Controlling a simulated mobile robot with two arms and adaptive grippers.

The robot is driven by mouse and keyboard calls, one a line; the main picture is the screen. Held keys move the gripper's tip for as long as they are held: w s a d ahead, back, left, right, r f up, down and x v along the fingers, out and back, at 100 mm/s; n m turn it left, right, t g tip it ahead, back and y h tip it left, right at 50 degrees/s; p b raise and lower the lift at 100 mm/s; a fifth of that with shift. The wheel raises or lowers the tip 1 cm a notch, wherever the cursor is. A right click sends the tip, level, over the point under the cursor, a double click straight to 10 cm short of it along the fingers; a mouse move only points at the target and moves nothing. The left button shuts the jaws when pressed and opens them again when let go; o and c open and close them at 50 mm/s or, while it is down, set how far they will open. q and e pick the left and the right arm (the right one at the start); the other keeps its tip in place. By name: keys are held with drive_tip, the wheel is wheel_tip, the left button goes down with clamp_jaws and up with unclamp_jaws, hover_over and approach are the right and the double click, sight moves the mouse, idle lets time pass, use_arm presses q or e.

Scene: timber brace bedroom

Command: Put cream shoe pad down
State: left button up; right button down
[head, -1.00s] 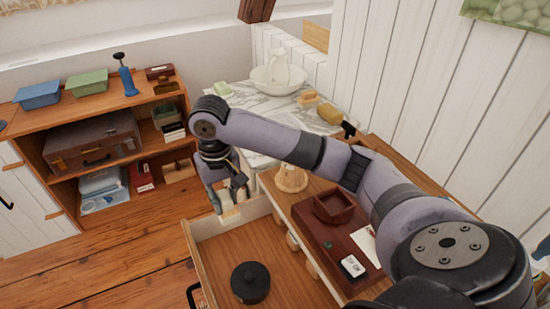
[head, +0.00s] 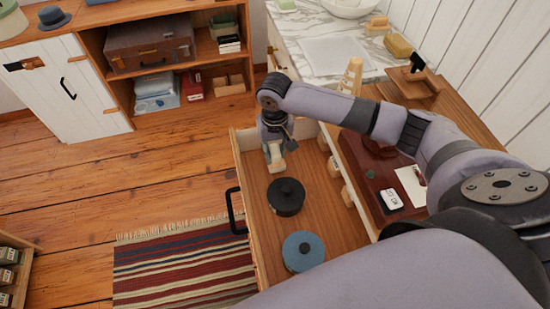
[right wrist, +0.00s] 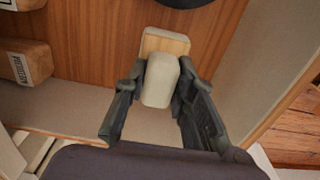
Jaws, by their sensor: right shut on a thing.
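The cream shoe pad (right wrist: 161,82) is between the fingers of my right gripper (right wrist: 158,98) in the right wrist view. A pale wooden piece (right wrist: 165,40) shows directly beyond it; I cannot tell whether it is part of the pad. In the head view, my right gripper (head: 276,146) points down at the far end of the open drawer (head: 264,236), with the pad (head: 275,160) below its fingers. Whether the pad touches the drawer floor is unclear. My left gripper is not in view.
Bare drawer floor shows around the pots. A dark red tray (head: 388,180) is on the top to the right.

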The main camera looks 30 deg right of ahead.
sight(275, 159)
drive_tip(key=shift+f, duration=1.75)
drive_tip(key=shift+f, duration=0.1)
drive_tip(key=c, duration=1.3)
unclamp_jaws()
wheel_tip(275, 159, up, 12)
drive_tip(key=shift+r+p, duration=0.15)
drive_tip(key=shift+p, duration=0.15)
drive_tip(key=shift+a, duration=0.1)
